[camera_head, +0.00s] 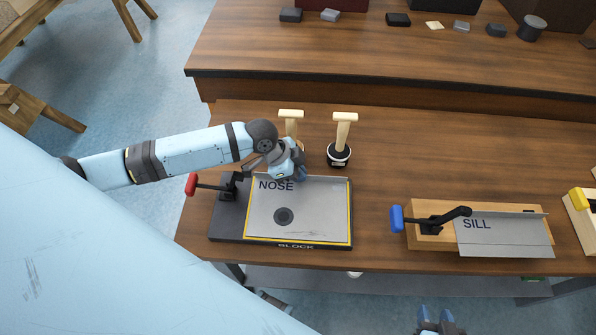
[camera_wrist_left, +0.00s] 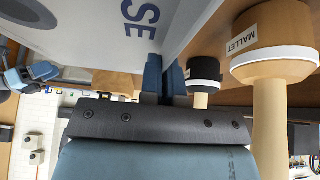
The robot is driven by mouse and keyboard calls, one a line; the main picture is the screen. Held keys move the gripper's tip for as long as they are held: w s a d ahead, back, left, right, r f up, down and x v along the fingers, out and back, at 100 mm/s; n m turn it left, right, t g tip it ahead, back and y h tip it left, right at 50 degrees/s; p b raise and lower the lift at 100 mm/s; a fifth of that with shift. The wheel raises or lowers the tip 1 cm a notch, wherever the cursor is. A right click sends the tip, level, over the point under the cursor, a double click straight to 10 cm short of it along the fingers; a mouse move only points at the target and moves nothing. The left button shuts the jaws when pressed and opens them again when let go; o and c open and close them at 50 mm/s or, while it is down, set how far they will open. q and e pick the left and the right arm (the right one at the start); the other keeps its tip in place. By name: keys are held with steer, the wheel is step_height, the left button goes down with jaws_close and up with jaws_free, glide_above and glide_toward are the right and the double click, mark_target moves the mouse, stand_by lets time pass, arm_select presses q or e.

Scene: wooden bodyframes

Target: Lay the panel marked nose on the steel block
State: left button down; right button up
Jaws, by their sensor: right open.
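The grey panel marked NOSE (camera_head: 315,205) is over the dark steel block (camera_head: 230,226), inside its yellow outline, with a round dark spot on its face. I cannot tell whether it rests fully flat. My left gripper (camera_head: 300,174) is at the panel's far edge. In the left wrist view, the panel (camera_wrist_left: 85,25) shows the letters SE, and the left fingers (camera_wrist_left: 165,80) are close together on its edge. My right gripper (camera_head: 437,316) is open and empty at the bottom of the head view, away from the block.
A red-handled clamp (camera_head: 205,186) stands at the block's left side. Two mallets, one clear (camera_head: 342,140), stand behind the block. A blue-handled clamp (camera_head: 430,219) and the SILL panel (camera_head: 505,237) are at the right. Bare tabletop lies between.

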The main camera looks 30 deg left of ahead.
arm_select(q)
steer(key=shift+p, duration=0.3)
stand_by(0.4)
steer(key=shift+f, duration=0.1)
steer(key=c, duration=0.7)
jaws_free()
step_height(320, 180, up, 5)
steer(key=p, duration=0.5)
steer(key=shift+r+p, duration=0.85)
steer(key=shift+r, duration=0.2)
